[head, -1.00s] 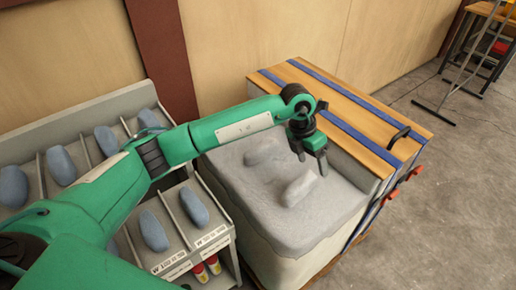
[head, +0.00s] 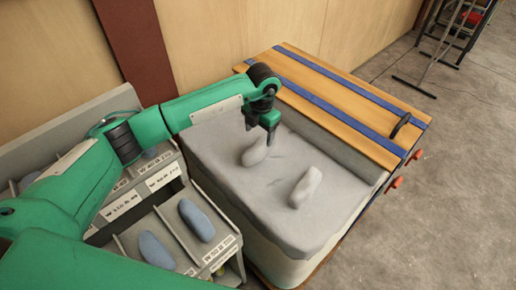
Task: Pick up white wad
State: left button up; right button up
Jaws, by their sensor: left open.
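Two whitish wads lie on the grey-white filling surface (head: 290,215) of a large box. One wad (head: 306,187) lies near the middle right of the surface. The other wad (head: 254,152) is farther back and to the left. My left gripper (head: 261,138) is open, with its fingers pointing down, right by the back-left wad. Its fingers partly overlap that wad in the picture, and I cannot tell whether they touch it. My right gripper is not in view.
A wooden lid with blue straps (head: 345,105) and a black handle (head: 400,126) covers the back of the box. A grey shelf rack (head: 165,245) with blue-grey pads (head: 197,220) stands at left. Free floor (head: 460,180) lies to the right.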

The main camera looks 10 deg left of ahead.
pick_arm(q)
notch_tip(320, 180, down, 3)
jog(key=shift+a+r, duration=0.1)
jog(key=shift+s+f+p, duration=0.1)
jog(key=shift+f+p, duration=0.2)
jog(key=shift+f, duration=0.2)
notch_tip(320, 180, down, 4)
jog(key=shift+s+a+f+p, duration=0.1)
jog(key=shift+s+p, duration=0.05)
jog(key=shift+p, duration=0.25)
jog(key=c, duration=1.1)
jog(key=shift+c, duration=0.2)
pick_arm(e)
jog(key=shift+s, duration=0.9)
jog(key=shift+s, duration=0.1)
